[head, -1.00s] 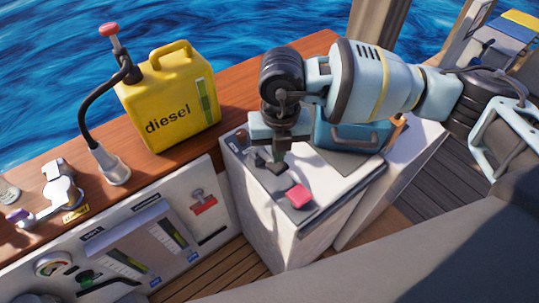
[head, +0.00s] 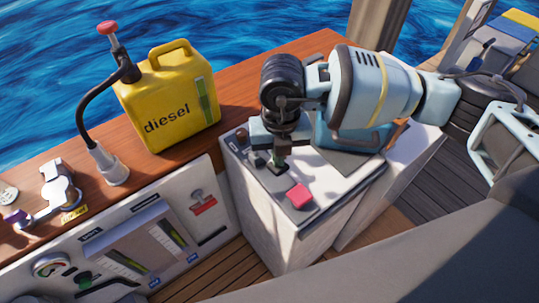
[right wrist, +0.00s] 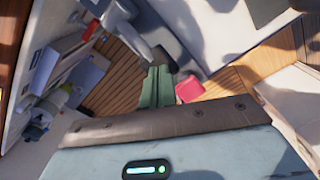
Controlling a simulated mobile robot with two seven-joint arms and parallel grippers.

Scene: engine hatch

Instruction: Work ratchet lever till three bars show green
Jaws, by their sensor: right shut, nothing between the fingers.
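My right gripper (head: 281,163) is shut and empty, pointing down over the top of a white cabinet (head: 285,235). In the right wrist view its green fingertips (right wrist: 157,85) are together, just beside a pink-red block (right wrist: 190,89). The same block (head: 299,195) shows on the cabinet top in the head view, in front of the fingers. I cannot tell whether it is the ratchet lever's grip, or whether the fingers touch anything. The front panel carries slanted gauges with yellow-green bars (head: 174,235). Three green bars cannot be made out. My left gripper is out of view.
A yellow diesel can (head: 165,110) and a black hose with a red top (head: 107,28) stand on the wooden ledge (head: 235,105), left of my right arm. A red handle (head: 203,203) projects from the panel. The deck (head: 410,205) lies to the right of the cabinet.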

